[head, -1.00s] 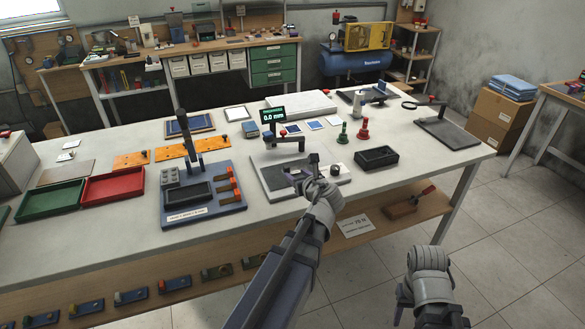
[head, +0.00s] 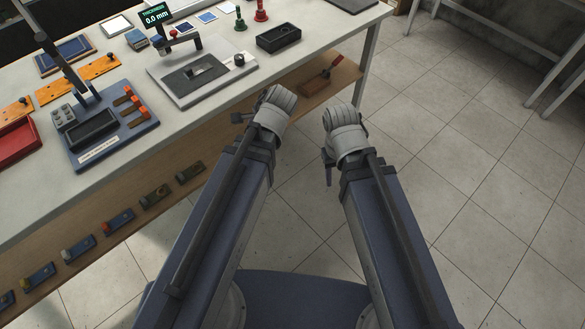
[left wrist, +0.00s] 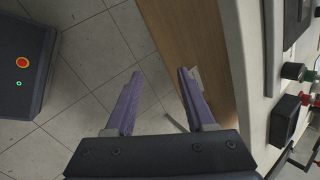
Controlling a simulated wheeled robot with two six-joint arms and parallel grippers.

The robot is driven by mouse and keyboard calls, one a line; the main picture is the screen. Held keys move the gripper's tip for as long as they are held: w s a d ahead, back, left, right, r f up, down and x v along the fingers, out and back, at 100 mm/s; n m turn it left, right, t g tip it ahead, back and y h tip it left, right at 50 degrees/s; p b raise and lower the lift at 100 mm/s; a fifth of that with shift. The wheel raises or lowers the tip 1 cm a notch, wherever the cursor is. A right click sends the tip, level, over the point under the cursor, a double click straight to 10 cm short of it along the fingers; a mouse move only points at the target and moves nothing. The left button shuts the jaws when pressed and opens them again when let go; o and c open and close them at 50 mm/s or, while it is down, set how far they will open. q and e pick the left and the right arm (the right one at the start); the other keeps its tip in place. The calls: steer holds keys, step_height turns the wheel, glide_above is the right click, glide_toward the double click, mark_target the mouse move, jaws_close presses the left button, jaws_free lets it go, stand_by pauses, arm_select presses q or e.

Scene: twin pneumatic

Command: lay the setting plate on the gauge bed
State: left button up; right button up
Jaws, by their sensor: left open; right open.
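The thickness gauge (head: 230,75) stands on the bench, its display (head: 155,15) reading 0.0 mm. On its grey base lies a dark rectangular bed (head: 180,85), with a small grey plate-like patch (head: 203,70) on it under the gauge arm. I cannot tell for sure that this patch is the setting plate. My left gripper (head: 238,118) is in front of the bench edge, apart from the gauge. The left wrist view shows its fingers (left wrist: 158,75) open, with nothing between them. My right gripper (head: 328,166) is open over the floor, to the right of the left one.
A black tray (head: 278,39) and green and red stamp-like pieces (head: 261,12) stand right of the gauge. A blue fixture (head: 105,140) with an upright lever is left of it. The lower shelf (head: 300,98) juts out below the bench.

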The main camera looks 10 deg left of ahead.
arm_select(q)
steer(key=s+d+f+n+g+h, duration=0.3)
steer(key=s+d+n, duration=0.5)
steer(key=s+d, duration=0.3)
steer(key=shift+d+g+h, duration=0.3)
steer(key=shift+d+g, duration=0.2)
steer(key=shift+d, duration=0.2)
steer(key=shift+o, duration=0.3)
